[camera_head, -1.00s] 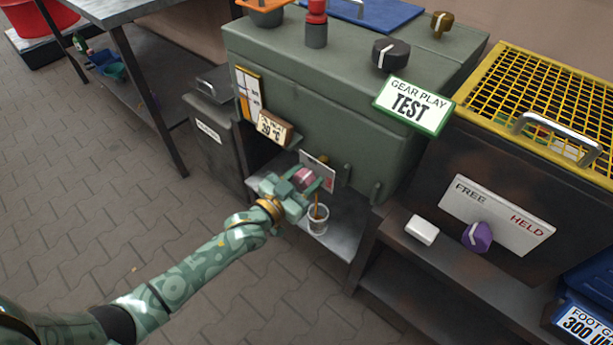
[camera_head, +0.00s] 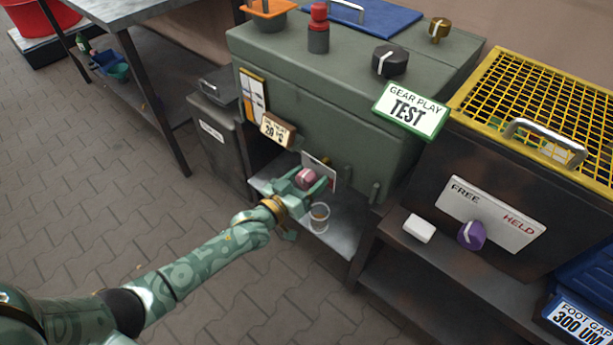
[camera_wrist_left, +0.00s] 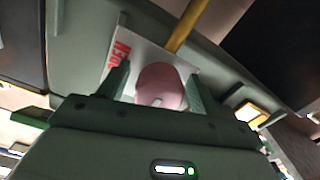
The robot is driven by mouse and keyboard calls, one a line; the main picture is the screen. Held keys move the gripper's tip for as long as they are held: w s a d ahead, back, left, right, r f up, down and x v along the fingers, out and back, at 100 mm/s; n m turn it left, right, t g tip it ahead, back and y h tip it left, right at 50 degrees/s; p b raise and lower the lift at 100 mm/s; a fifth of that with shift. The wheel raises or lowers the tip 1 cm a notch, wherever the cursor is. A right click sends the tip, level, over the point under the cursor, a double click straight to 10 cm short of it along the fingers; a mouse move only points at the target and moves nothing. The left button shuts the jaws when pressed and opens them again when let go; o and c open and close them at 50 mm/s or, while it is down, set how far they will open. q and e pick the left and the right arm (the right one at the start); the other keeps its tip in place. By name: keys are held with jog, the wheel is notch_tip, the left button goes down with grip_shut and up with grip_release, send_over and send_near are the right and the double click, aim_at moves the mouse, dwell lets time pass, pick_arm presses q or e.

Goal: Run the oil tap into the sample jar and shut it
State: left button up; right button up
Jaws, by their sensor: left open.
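The oil tap's pink knob (camera_head: 306,177) sits low on the front of the green gear case (camera_head: 340,125), in front of a white plate (camera_head: 320,168). My left gripper (camera_head: 308,183) is open, with its fingers on either side of the knob. In the left wrist view the knob (camera_wrist_left: 160,87) lies between the two green fingers, with a small gap visible beside it. The sample jar (camera_head: 319,217) stands upright on the grey shelf below the tap and holds some brown liquid. No oil stream shows between tap and jar. My right gripper is out of view.
A temperature display (camera_head: 278,130) is left of the tap. A purple FREE/HELD knob (camera_head: 471,234) and a white block (camera_head: 419,229) are at the right. A yellow mesh guard (camera_head: 530,90) covers the right unit. The shelf (camera_head: 345,240) right of the jar is clear.

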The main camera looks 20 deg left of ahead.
pick_arm(q)
jog(key=v, duration=0.1)
jog(key=p+v, duration=0.1)
jog(key=v, duration=0.1)
jog(key=p+v, duration=0.1)
jog(key=v, duration=0.1)
jog(key=shift+s+r, duration=0.15)
jog(key=shift+r, duration=0.1)
jog(key=p, duration=0.3)
send_near(303, 182)
jog(key=shift+f+v, duration=0.2)
jog(key=shift+v, duration=0.85)
jog(key=shift+f+v, duration=0.2)
jog(key=shift+v, duration=0.8)
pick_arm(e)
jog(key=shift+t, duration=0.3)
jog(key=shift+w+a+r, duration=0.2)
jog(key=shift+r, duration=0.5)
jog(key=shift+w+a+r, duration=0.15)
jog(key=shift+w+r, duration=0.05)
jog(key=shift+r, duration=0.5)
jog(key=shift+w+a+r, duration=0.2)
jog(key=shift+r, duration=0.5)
pick_arm(q)
jog(key=shift+a, duration=0.1)
